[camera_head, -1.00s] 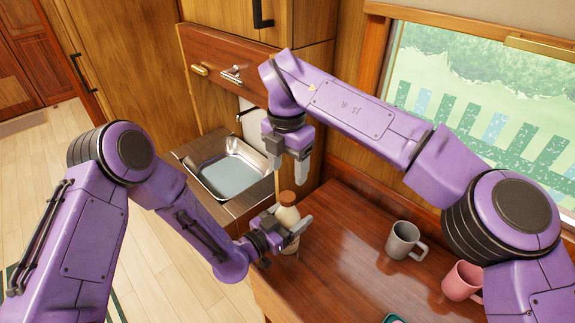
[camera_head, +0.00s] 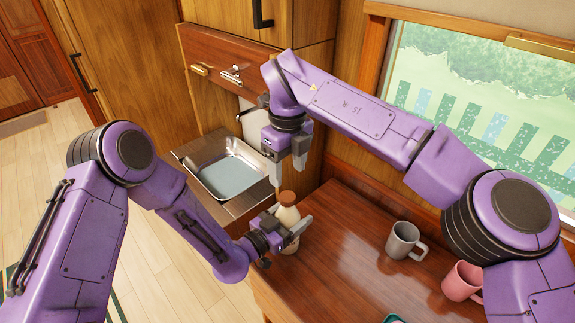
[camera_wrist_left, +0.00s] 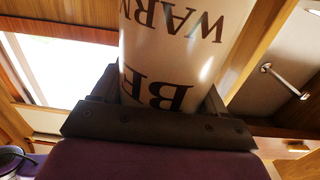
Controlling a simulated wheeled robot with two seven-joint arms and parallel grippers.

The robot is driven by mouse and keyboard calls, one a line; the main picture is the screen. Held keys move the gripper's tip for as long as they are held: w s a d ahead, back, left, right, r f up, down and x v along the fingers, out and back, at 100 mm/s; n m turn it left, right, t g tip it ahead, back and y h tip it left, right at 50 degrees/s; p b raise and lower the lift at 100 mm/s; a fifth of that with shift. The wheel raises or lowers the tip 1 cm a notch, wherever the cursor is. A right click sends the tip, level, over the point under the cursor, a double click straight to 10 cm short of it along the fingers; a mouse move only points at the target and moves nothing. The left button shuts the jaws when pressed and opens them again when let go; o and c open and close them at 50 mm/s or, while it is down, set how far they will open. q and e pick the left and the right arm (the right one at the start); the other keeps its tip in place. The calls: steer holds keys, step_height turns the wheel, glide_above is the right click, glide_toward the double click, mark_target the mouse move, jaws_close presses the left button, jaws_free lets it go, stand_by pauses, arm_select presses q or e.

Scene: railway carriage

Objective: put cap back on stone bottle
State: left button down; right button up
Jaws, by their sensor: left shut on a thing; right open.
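The stone bottle (camera_head: 288,217) stands upright near the left edge of the wooden table, pale cream with a brown top. Its dark lettering fills the left wrist view (camera_wrist_left: 172,60). The brown cap (camera_head: 288,198) appears to sit on the bottle's mouth; I cannot tell how firmly it is seated. My left gripper (camera_head: 293,228) is shut around the bottle's body from the side. My right gripper (camera_head: 288,165) is open and empty, pointing down just above the cap, apart from it.
A grey mug (camera_head: 402,241) and a pink mug (camera_head: 462,281) stand on the table (camera_head: 345,255) to the right. A teal object (camera_head: 394,319) shows at the bottom edge. A metal sink (camera_head: 228,172) lies behind left. The table's middle is clear.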

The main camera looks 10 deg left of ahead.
mark_target(288, 196)
step_height(288, 196, down, 8)
steer(key=shift+r, duration=0.1)
stand_by(0.4)
steer(key=c, duration=1.1)
steer(key=shift+o, duration=0.2)
steer(key=m, duration=0.8)
steer(key=shift+m, duration=0.4)
steer(key=o, duration=1.2)
steer(key=shift+o, duration=0.2)
